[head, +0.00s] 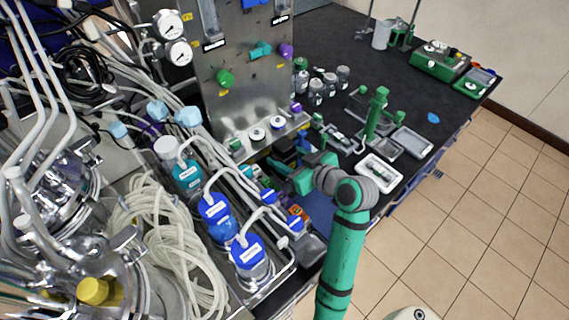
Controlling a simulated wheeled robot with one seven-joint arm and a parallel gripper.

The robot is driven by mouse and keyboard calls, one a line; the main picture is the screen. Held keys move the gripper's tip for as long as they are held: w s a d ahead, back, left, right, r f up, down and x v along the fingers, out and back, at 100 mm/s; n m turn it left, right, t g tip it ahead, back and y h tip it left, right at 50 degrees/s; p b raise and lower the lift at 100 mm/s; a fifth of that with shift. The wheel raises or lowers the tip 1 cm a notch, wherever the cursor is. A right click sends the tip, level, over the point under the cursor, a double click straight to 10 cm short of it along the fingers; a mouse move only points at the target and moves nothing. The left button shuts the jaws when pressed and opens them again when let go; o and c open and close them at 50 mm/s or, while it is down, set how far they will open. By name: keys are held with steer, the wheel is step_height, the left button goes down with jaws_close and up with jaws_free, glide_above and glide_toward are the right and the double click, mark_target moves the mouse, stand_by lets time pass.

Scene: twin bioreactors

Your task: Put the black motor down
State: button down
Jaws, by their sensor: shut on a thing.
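My green and grey arm reaches in from the bottom, and its wrist bends left over the dark bench. My gripper (284,167) is at the left end of the wrist, low by the front of the steel panel. A black body, which looks like the black motor (285,149), shows at the jaws, and the gripper is shut on it. The fingertips are small and partly hidden. I cannot tell whether the motor touches the bench.
A steel panel (252,95) stands behind the gripper. Blue-capped bottles (217,212) and coiled tubing (160,250) crowd the left. A white tray (377,173) and a green stand (376,115) are to the right. The bench (335,45) has bare room at the back.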

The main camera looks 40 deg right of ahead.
steer(key=shift+f, duration=1.6)
steer(key=shift+f, duration=0.1)
steer(key=c, duration=1.2)
jaws_free()
steer(key=shift+f, duration=0.15)
steer(key=shift+o, duration=0.2)
steer(key=shift+r, duration=0.2)
steer(key=v, duration=1.2)
steer(key=shift+s+f, duration=0.1)
